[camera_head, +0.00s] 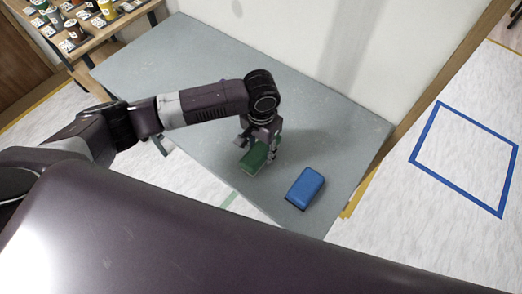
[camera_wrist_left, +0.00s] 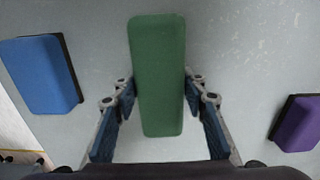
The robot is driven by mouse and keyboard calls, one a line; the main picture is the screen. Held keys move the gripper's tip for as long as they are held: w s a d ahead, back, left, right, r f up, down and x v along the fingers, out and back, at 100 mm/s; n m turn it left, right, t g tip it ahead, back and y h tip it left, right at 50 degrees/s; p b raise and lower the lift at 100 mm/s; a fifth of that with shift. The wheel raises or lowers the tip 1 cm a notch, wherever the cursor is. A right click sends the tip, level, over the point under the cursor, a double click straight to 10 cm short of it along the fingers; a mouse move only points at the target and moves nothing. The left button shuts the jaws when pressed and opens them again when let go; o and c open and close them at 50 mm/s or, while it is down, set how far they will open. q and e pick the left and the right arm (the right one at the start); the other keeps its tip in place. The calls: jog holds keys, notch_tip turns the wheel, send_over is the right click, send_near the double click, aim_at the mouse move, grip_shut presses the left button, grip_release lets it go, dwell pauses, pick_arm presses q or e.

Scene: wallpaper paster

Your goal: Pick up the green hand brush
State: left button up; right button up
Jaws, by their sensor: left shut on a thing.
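The green hand brush (camera_head: 254,158) is a block with rounded corners, at my left gripper near the middle of the grey table in the head view. In the left wrist view the green brush (camera_wrist_left: 158,75) stands lengthwise between the two fingers. My left gripper (camera_head: 258,150) is shut on it, with a fingertip pad against each long side. It also shows in the left wrist view (camera_wrist_left: 159,92). Part of the brush is hidden by the gripper in the head view. I cannot tell whether the brush touches the table. My right gripper is not in view.
A blue brush (camera_head: 306,187) lies to the right on the grey table (camera_head: 180,50); it also shows in the left wrist view (camera_wrist_left: 42,73). A purple brush (camera_wrist_left: 298,124) shows at the right there. A white wall (camera_head: 320,50) stands behind the table. A shelf (camera_head: 105,30) holds bottles.

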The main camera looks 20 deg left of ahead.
aim_at(261, 148)
pick_arm(q)
notch_tip(261, 148, up, 20)
jog(key=shift+f+b, duration=0.2)
jog(key=shift+b, duration=0.15)
